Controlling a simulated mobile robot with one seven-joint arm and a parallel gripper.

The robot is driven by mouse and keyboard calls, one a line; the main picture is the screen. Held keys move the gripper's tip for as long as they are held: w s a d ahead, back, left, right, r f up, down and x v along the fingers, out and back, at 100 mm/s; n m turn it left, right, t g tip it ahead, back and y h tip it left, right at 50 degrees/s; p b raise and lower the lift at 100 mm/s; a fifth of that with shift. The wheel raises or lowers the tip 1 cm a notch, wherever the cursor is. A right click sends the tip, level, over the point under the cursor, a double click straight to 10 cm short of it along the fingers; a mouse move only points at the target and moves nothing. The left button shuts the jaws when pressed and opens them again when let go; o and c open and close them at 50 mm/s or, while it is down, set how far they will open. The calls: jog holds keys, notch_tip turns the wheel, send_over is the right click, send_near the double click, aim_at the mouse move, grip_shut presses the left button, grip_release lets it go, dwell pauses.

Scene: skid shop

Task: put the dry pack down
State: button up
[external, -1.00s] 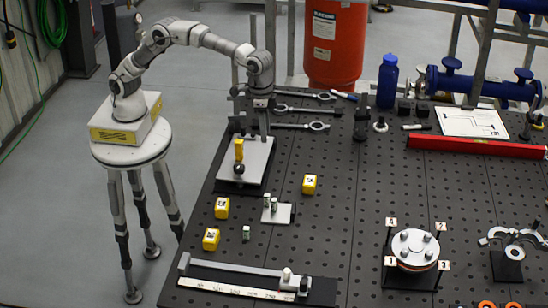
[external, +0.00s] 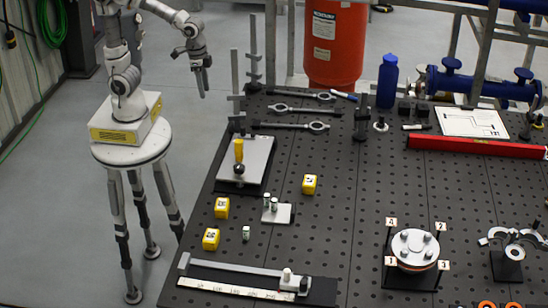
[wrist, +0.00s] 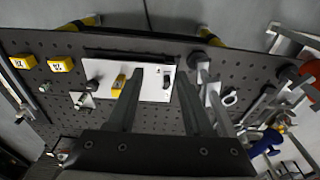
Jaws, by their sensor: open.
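My gripper (external: 203,84) is raised beyond the bench's left back edge, with its fingers pointing down. In the wrist view my gripper (wrist: 162,92) has its two dark fingers apart, with nothing seen between them. I cannot pick out the dry pack for certain.
The perforated bench (external: 340,220) carries several yellow blocks (external: 310,184), a small plate (external: 279,213) with small cylinders, and a long gauge (external: 240,276). Upright posts (external: 254,50) stand at the left back corner. A red tank (external: 336,40) stands behind. The bench middle has free room.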

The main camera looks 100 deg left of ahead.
jog(key=s+a+r+t, duration=0.2)
jog(key=s+r+t, duration=0.2)
jog(key=s, duration=0.5)
jog(key=shift+s+a+r, duration=0.15)
jog(key=shift+a+r, duration=0.1)
jog(key=shift+r, duration=0.3)
